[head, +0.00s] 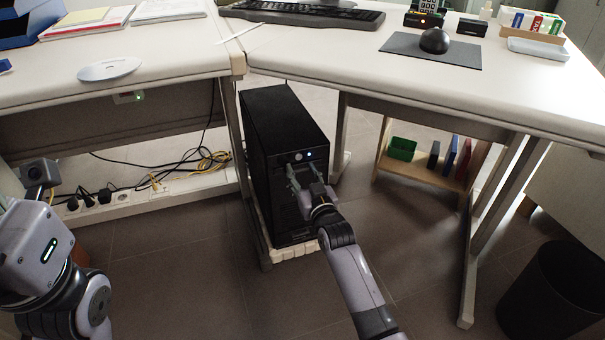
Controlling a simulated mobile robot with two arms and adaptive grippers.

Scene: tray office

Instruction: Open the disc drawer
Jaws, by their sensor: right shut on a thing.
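A black computer tower (282,120) stands upright on a low pale stand under the desk, its front facing me. A lit blue light and a round button show high on its front. My right gripper (303,170) is at the upper front of the tower, just below them, its fingers shut on the disc drawer there. The fingers cover most of the drawer, and I cannot tell how far out it is. My left arm shows at the left edge, but its gripper is not in view.
Desk legs stand on both sides of the tower. Cables and a power strip (150,194) lie to the left. A low wooden shelf (425,175) and a black bin (555,293) are to the right. The floor in front is clear.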

